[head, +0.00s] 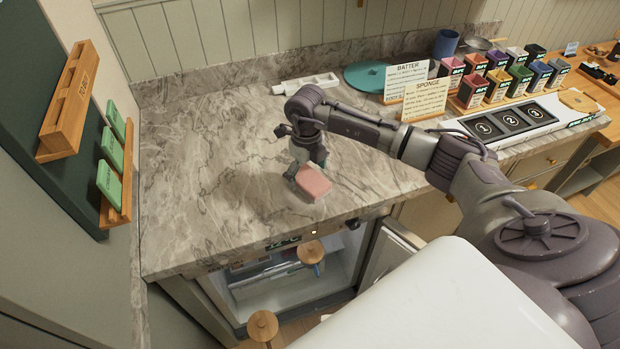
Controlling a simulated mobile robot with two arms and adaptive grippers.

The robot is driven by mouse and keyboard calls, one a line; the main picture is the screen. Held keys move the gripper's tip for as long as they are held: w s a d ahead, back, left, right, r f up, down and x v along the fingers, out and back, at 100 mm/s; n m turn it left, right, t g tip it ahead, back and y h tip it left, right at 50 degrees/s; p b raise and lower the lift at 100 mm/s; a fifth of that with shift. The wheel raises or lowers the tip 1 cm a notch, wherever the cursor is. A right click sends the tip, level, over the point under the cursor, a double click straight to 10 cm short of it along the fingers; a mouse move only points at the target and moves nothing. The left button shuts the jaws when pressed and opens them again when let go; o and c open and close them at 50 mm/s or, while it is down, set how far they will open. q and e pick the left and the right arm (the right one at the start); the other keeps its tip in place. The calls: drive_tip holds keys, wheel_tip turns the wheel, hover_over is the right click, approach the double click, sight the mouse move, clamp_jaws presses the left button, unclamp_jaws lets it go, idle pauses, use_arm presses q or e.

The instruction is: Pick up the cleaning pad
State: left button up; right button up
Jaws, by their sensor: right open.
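A pink pad (313,181), which looks like the cleaning pad, lies on the grey marble counter (210,190) near its front edge. My right gripper (304,171) is directly over the pad's back left side, pointing down. Its fingers are open and very close to the pad; I cannot tell whether they touch it. Part of the pad's back edge is hidden by the gripper. My left gripper is not in view.
Several coloured boxes (497,86) are at the right. An open compartment (290,290) lies below the counter. The counter's left part is clear.

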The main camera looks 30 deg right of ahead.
sight(307, 175)
drive_tip(key=c, duration=0.9)
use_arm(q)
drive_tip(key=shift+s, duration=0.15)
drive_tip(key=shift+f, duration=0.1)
use_arm(e)
drive_tip(key=shift+r, duration=0.1)
wheel_tip(307, 175, up, 4)
drive_tip(key=shift+w+f+b, duration=0.1)
drive_tip(key=shift+b, duration=1.1)
use_arm(q)
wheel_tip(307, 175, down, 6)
drive_tip(key=b, duration=0.3)
drive_tip(key=shift+b, duration=0.3)
use_arm(e)
drive_tip(key=s+d+r, duration=0.2)
drive_tip(key=s, duration=0.1)
drive_tip(key=s+d+r, duration=0.2)
drive_tip(key=s, duration=0.1)
drive_tip(key=s+d+r, duration=0.3)
drive_tip(key=shift+s+d, duration=0.1)
drive_tip(key=shift+s, duration=0.1)
